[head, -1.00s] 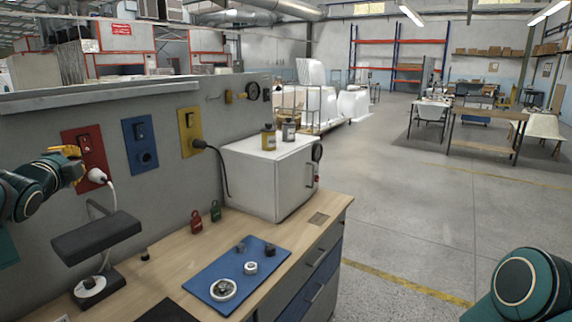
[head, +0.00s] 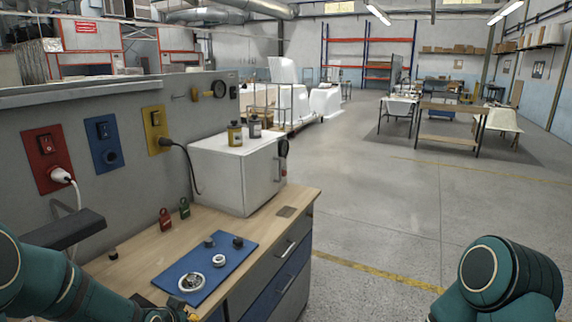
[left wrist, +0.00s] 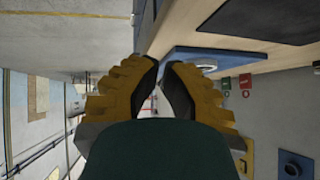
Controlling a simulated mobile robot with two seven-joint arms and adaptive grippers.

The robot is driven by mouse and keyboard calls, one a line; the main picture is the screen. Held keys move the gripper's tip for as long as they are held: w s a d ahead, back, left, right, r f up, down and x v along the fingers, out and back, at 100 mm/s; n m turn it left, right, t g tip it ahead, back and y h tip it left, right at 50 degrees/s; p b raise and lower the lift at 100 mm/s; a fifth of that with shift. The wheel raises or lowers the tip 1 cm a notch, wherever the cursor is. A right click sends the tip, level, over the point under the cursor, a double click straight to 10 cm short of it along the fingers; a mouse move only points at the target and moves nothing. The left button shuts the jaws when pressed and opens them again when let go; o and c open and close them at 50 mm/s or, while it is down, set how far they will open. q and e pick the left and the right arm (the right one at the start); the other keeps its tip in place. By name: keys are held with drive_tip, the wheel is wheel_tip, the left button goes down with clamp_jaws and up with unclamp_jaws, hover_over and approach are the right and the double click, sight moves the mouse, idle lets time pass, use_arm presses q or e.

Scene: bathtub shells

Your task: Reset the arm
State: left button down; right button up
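My left arm (head: 60,285) comes in low at the left of the head view. Its yellow-tipped left gripper (head: 187,312) is at the bottom edge, by the bench's front. In the left wrist view, the left gripper (left wrist: 163,80) has a gap between its black finger pads, with nothing held there. The red switch panel (head: 45,142) with a white plug (head: 61,175) is on the wall, well away from the gripper. My right arm (head: 500,275) shows as a dark green link at lower right; its gripper is out of view.
The wooden bench (head: 137,262) holds a blue mat (head: 238,258) with small parts, a white cabinet (head: 230,175), and red (head: 165,220) and green padlocks (head: 184,208). A black stand (head: 62,229) is at left. Open floor (head: 400,220) lies to the right.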

use_arm(q)
drive_tip(key=s+d+f+n+g+h, duration=0.1)
drive_tip(key=s+d+f+n+g, duration=0.2)
drive_tip(key=s+d+f, duration=0.4)
drive_tip(key=s+d+f+n+g+h, duration=0.1)
drive_tip(key=s+d+f+n+g, duration=0.2)
drive_tip(key=s+d+f, duration=0.5)
drive_tip(key=s, duration=0.7)
drive_tip(key=shift+d+f+n+g, duration=0.15)
drive_tip(key=shift+d+n+g, duration=0.15)
drive_tip(key=shift+g, duration=0.1)
